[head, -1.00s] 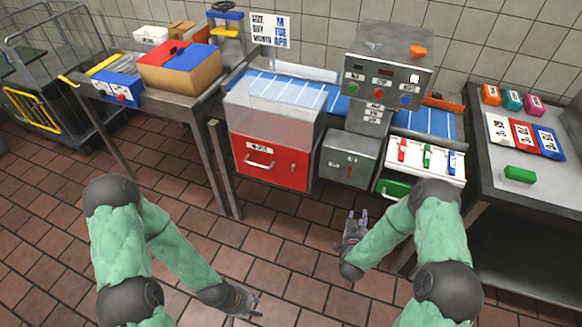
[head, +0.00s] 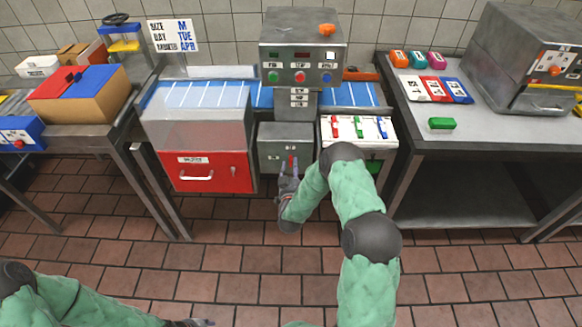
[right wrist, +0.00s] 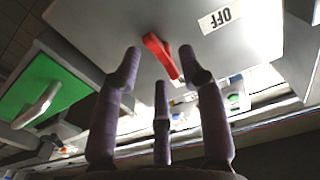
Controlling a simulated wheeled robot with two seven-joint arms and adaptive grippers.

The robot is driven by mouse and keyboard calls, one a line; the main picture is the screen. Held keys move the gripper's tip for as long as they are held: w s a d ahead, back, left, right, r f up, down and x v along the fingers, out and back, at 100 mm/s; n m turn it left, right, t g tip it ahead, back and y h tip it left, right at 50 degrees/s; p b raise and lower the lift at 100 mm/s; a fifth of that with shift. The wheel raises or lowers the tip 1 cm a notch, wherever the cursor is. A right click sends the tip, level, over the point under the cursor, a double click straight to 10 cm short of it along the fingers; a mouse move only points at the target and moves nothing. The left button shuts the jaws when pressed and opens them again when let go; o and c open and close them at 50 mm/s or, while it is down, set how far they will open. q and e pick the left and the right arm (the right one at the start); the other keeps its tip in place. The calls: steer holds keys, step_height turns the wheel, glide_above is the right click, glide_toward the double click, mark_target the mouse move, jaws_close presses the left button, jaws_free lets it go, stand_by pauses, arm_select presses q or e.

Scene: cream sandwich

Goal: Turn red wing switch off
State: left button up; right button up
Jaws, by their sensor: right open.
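The red wing switch (head: 291,160) is on the front of a grey box (head: 270,140) under the conveyor. In the right wrist view the red switch (right wrist: 160,56) sits tilted on a grey panel, left of an OFF label (right wrist: 221,18). My right gripper (head: 288,178) is just in front of the box, below the switch. In its wrist view its purple fingers (right wrist: 160,72) are open, with the switch above and between their tips and nothing held. My left gripper (head: 195,322) is low at the bottom edge, away from the box; its fingers are too small to read.
A red drawer with a clear hood (head: 205,172) stands left of the box. A white panel with red, green and blue levers (head: 358,131) stands right, above a green drawer front (right wrist: 40,90). The button machine (head: 302,48) is above. Open tiled floor lies in front.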

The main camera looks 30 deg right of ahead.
steer(key=shift+x, duration=0.8)
steer(key=shift+c, duration=0.3)
jaws_close()
steer(key=shift+n, duration=0.3)
steer(key=n, duration=1.7)
steer(key=shift+w+a+r+b, duration=0.1)
steer(key=shift+w+r+b, duration=0.05)
steer(key=shift+r+b, duration=0.25)
steer(key=shift+n, duration=0.3)
